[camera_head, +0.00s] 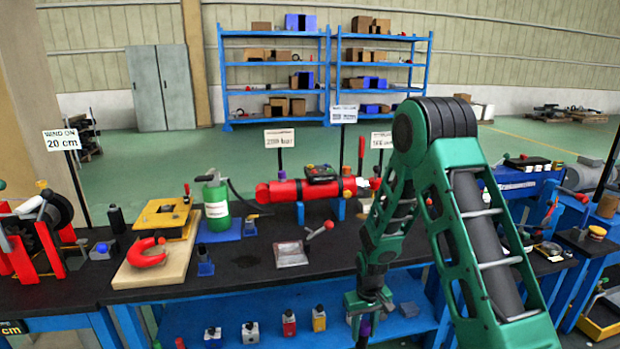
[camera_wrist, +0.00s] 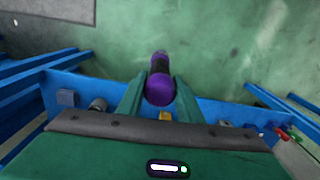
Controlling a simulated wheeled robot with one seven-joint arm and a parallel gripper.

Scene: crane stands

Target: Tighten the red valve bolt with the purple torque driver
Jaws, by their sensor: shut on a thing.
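My gripper (camera_head: 368,305) hangs low at the front of the bench, below the worktop edge. It is shut on the purple torque driver (camera_head: 366,327). In the wrist view the driver (camera_wrist: 160,90) sits between the two green fingers (camera_wrist: 158,100), its rounded purple end toward the camera and a dark band behind it. Green floor shows beyond it. A red cylinder (camera_head: 282,191) lies on blue supports on the worktop, with small coloured parts on top. I cannot single out the red valve bolt with certainty.
The black worktop (camera_head: 225,275) carries a green bottle (camera_head: 217,203), a red shackle (camera_head: 147,253) and a red-handled tool (camera_head: 318,232). The blue lower shelf (camera_head: 270,320) holds several small coloured blocks, including a red one (camera_head: 289,322). Sign posts rise behind.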

